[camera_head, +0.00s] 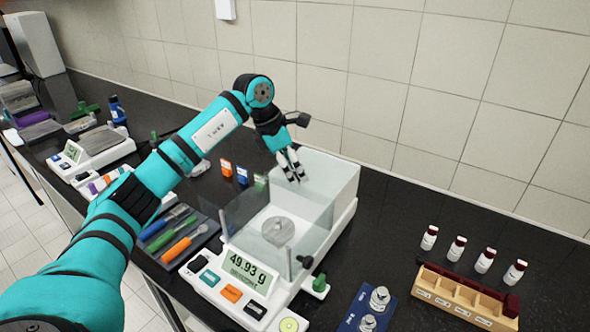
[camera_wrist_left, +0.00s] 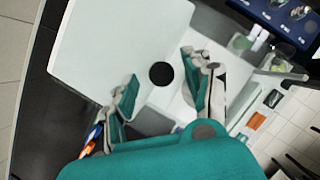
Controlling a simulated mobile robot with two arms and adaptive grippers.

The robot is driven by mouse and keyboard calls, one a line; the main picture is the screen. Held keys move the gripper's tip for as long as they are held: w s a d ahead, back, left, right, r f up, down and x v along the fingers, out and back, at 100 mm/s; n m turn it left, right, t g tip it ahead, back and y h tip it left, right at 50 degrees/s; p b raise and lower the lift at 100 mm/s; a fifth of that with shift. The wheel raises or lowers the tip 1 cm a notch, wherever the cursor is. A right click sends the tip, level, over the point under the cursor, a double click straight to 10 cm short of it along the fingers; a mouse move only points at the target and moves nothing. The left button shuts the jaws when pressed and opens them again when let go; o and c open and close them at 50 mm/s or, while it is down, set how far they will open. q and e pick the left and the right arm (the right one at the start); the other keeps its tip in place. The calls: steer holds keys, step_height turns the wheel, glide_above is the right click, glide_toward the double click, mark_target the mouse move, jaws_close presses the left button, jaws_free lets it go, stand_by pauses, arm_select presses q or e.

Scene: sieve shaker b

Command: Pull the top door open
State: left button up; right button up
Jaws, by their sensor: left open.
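The balance (camera_head: 235,303) stands on the dark bench with a clear glass chamber (camera_head: 312,222) and a white rear housing (camera_head: 342,178). Its display reads 49.93 g. A round weighing pan (camera_head: 278,231) shows inside. The top door is clear glass, and its edges are hard to make out. My left gripper (camera_head: 293,170) is open and empty, pointing down over the rear of the chamber top. In the left wrist view, its spread fingers (camera_wrist_left: 160,96) have a round black disc (camera_wrist_left: 161,74) between and beyond them. I cannot tell whether they touch anything.
Tools lie in a dark tray (camera_head: 172,238) left of the balance. A blue weight holder (camera_head: 352,318), a wooden rack (camera_head: 455,298) and several small vials (camera_head: 457,248) stand to the right. Another balance (camera_head: 95,146) is at far left. The tiled wall is close behind.

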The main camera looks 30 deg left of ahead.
arm_select(q)
steer(key=v, duration=1.1)
steer(key=shift+r, duration=0.15)
